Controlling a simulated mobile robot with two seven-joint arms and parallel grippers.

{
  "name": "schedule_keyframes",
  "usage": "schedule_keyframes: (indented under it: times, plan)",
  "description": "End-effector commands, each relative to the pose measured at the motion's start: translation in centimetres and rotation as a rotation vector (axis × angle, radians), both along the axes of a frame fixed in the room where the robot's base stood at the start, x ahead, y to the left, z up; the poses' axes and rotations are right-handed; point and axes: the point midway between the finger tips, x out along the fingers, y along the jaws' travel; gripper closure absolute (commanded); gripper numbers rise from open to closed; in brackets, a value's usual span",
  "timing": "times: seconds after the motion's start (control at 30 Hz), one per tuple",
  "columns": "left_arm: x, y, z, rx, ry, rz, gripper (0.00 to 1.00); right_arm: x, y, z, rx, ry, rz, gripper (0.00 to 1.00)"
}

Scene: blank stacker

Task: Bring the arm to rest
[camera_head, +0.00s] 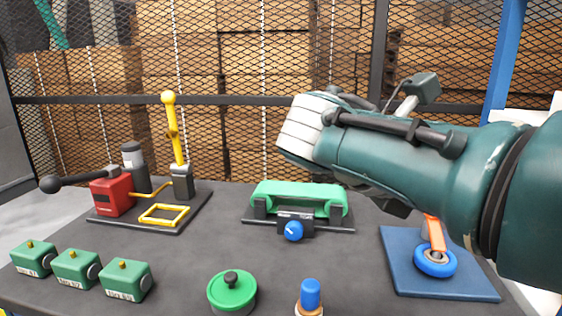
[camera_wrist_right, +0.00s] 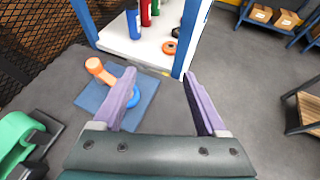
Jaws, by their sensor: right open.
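My right arm (camera_head: 430,160) comes in from the right in the head view. It is raised above the dark table (camera_head: 190,270) and reaches toward the middle. In the right wrist view my right gripper (camera_wrist_right: 160,73) has its two purple fingers wide apart, with nothing between them. The fingers are above a blue square plate (camera_wrist_right: 90,95) with an orange-handled part and a blue ring on it. In the head view that plate (camera_head: 440,283) is at the right, partly hidden by my arm. My left gripper is in neither view.
A yellow-levered press (camera_head: 175,150) with a red block (camera_head: 112,193) stands at the left. A green roller unit (camera_head: 298,195) is at the centre. Green blocks (camera_head: 75,268), a green round lid (camera_head: 232,293) and a blue-topped peg (camera_head: 311,293) are in front. A white shelf (camera_wrist_right: 145,45) stands beyond.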

Motion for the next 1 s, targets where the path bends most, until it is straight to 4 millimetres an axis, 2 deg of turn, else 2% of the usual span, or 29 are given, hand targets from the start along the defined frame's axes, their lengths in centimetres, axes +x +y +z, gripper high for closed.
schedule_keyframes:
  times: [0.37,0.47,0.6,0.77,0.9,1.0]
  plan:
    - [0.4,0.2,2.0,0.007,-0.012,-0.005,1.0,-4.4,2.1,-7.9,0.381,-0.17,-0.158,0.26]
    - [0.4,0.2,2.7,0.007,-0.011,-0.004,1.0,-6.6,2.7,-10.0,0.51,-0.235,-0.248,0.26]
    - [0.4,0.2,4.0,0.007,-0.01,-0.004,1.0,-11.1,3.3,-12.4,0.728,-0.369,-0.455,0.26]
    - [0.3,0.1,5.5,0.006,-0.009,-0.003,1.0,-17.1,3.5,-12.5,0.954,-0.557,-0.753,0.26]
    - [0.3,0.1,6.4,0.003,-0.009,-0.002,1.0,-21.0,3.2,-10.6,1.081,-0.69,-0.956,0.26]
    - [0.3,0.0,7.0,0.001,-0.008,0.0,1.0,-23.1,3.1,-8.8,1.147,-0.761,-1.067,0.26]
